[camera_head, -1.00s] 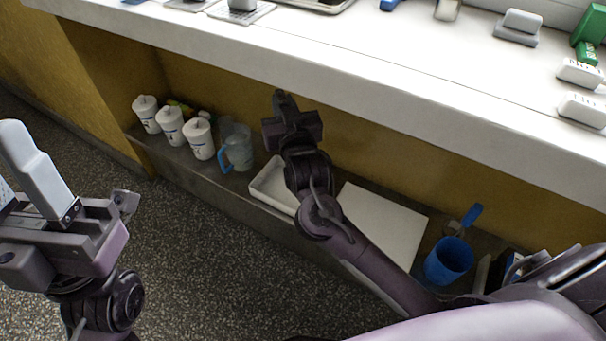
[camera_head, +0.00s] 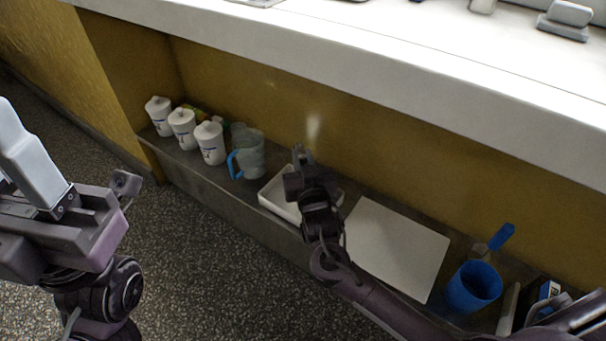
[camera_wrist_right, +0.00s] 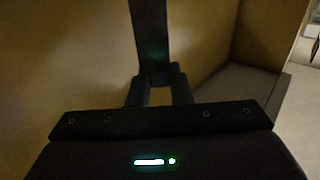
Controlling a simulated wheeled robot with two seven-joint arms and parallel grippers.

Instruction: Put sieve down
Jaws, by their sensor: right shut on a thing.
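My right gripper (camera_head: 299,160) is low in front of the yellow wall, above the white tray (camera_head: 276,197) on the lower shelf. In the right wrist view its fingers (camera_wrist_right: 158,88) are shut on a dark upright strip (camera_wrist_right: 149,35), which looks like the sieve's handle. The sieve's mesh cannot be made out in either view; my gripper and arm hide part of that spot. My left gripper (camera_head: 32,165) is at the left edge, over the floor and partly cut off; its opening cannot be judged.
The lower shelf holds several white canisters (camera_head: 210,143), a clear jug (camera_head: 249,155) with a blue handle, a white board (camera_head: 395,245), a blue cup (camera_head: 473,287) and a blue-handled tool (camera_head: 501,237). The white counter (camera_head: 400,70) overhangs the shelf.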

